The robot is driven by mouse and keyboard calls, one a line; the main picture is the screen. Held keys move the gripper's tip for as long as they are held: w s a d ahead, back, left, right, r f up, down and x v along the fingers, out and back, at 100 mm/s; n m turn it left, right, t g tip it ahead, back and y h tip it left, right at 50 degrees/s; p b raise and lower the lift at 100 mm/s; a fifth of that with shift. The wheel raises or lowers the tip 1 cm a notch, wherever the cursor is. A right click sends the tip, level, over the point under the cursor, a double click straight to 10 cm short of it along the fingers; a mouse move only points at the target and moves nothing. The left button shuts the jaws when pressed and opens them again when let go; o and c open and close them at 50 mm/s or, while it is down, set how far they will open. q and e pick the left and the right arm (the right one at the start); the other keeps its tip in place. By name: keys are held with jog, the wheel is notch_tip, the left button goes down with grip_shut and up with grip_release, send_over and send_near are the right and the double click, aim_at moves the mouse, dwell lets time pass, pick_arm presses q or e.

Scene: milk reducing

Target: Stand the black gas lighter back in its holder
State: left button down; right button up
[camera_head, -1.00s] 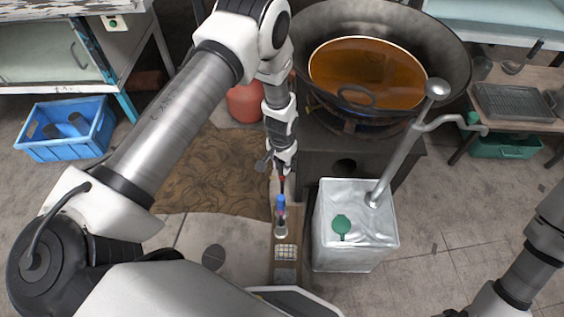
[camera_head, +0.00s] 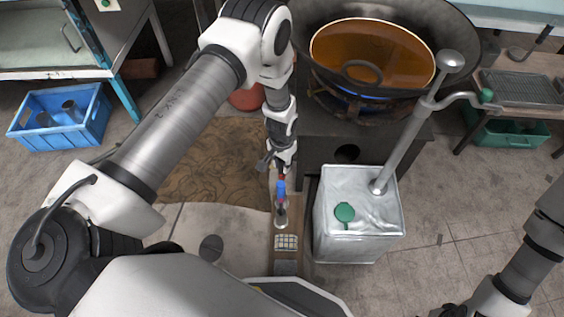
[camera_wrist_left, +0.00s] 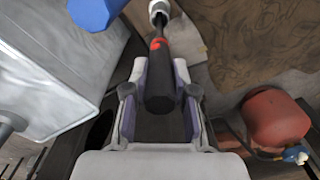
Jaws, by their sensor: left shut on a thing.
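The black gas lighter (camera_wrist_left: 160,88) has a dark handle with a red band and a metal stem. My left gripper (camera_head: 282,166) is shut on its handle; the gripper also shows in the left wrist view (camera_wrist_left: 159,92). The stem points toward a pale round rim (camera_wrist_left: 158,9) at the top of that view, which looks like the holder's mouth. In the head view the holder (camera_head: 281,218) stands on a narrow wooden bench, with a blue thing (camera_head: 281,188) rising from it. I cannot tell whether the lighter's tip is inside. My right gripper is not in view.
A silver square tin (camera_head: 362,240) with a green cap stands just right of the holder. Behind are a wok of amber oil (camera_head: 370,50) on a black stove and a red gas cylinder (camera_head: 245,98). A blue crate (camera_head: 62,137) is at far left. Brown matting (camera_head: 205,170) covers floor left.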

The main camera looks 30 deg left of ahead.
pick_arm(q)
jog(key=c, duration=0.9)
grip_release()
jog(key=shift+o, duration=0.2)
jog(key=shift+r, duration=0.1)
notch_tip(320, 180, up, 12)
jog(key=shift+f, duration=0.1)
notch_tip(320, 180, up, 9)
jog(key=p, duration=0.8)
